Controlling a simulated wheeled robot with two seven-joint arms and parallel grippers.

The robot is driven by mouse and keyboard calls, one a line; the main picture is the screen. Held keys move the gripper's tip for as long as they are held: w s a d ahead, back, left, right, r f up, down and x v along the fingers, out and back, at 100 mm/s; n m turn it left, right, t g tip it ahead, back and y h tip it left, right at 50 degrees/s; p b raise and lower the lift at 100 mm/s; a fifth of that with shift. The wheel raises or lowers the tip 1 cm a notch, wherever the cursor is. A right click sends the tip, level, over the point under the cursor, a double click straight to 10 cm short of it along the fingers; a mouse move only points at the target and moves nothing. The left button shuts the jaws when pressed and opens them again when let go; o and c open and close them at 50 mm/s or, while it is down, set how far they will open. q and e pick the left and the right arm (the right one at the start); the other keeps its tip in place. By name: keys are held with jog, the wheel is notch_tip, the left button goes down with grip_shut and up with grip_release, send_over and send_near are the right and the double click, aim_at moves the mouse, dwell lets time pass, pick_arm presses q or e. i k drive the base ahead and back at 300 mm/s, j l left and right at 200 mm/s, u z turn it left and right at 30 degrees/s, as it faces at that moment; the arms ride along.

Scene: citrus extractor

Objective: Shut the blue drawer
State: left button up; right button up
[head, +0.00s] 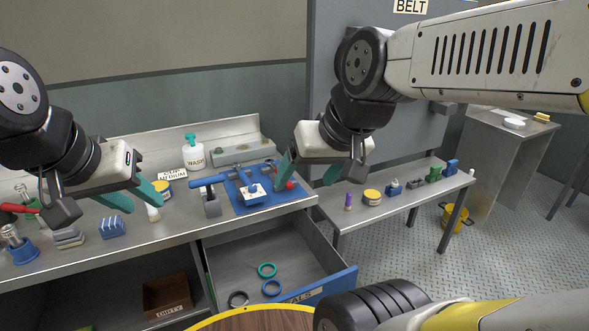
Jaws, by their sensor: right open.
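The blue drawer (326,286) stands pulled out below the bench. Its blue front bears a partly hidden label ending in "ALS". Inside lie a teal ring (267,270), a blue ring (271,288) and a dark ring (238,299). My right gripper (308,176) is open and empty, above the bench's right end and higher than the drawer, apart from its front. My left gripper (142,204) is over the left part of the bench, its teal fingers apart with nothing held between them.
The bench (185,232) carries a blue mat (262,203) with a blue-handled tool, a wash bottle (193,152) and small blocks. A lower side table (400,196) stands right of the drawer. My own dark, ribbed arm part covers the floor in front of the drawer's right corner.

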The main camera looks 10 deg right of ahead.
aim_at(309, 269)
jog(key=k+l, duration=0.1)
jog(key=l, duration=0.15)
jog(key=k+l+z, duration=0.15)
jog(key=k+l, duration=0.4)
jog(key=l, duration=0.2)
